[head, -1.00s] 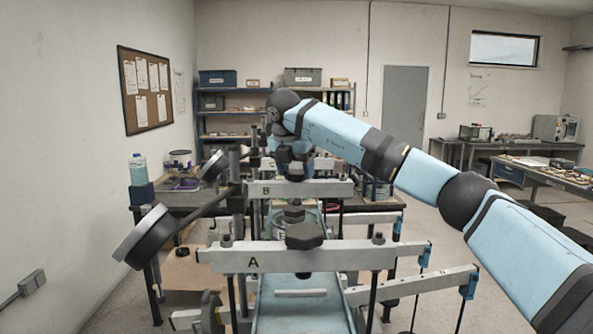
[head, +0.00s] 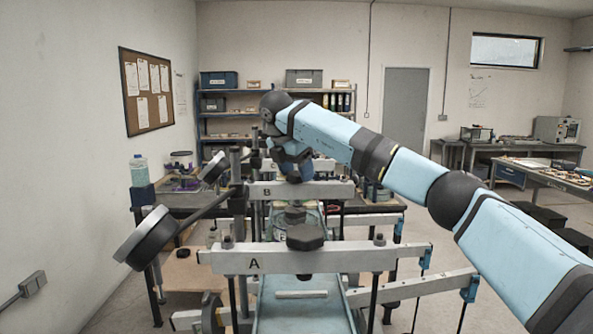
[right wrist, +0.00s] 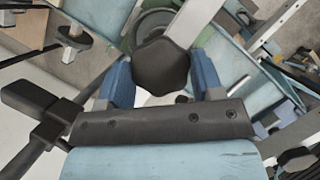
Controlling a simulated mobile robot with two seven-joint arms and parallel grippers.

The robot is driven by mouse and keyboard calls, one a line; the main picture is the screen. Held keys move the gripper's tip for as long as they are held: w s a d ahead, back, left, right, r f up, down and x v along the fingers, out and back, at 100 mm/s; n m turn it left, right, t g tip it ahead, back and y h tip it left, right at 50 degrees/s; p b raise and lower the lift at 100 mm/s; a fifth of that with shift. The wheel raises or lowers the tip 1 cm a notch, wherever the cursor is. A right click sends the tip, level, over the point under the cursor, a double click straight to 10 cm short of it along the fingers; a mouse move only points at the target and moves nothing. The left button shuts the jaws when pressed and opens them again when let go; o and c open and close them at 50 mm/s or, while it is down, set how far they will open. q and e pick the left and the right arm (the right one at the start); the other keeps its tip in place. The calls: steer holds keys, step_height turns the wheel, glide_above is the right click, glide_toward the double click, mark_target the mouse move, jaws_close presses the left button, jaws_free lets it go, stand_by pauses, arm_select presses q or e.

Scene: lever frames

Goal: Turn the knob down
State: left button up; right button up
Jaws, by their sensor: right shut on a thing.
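A dark hexagonal knob (right wrist: 162,62) sits between the blue fingers of my right gripper (right wrist: 163,78) in the right wrist view. My right gripper is shut on it, with one finger on either side. In the head view my right gripper (head: 296,166) reaches down at the crossbar marked B (head: 328,190), and its wrist and fingers largely hide the knob there. A similar dark knob (head: 305,237) stands free on the nearer crossbar marked A (head: 350,258). My left gripper is not in view.
A lever with a round dark weight (head: 148,238) sticks out left of crossbar A. A second weight (head: 214,167) stands behind it. Another crossbar is partly hidden behind B. A table with a bottle (head: 138,170) stands beyond at left.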

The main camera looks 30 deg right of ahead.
steer(key=o, duration=0.9)
steer(key=v, duration=1.4)
steer(key=shift+f+p, duration=0.1)
steer(key=shift+p, duration=0.25)
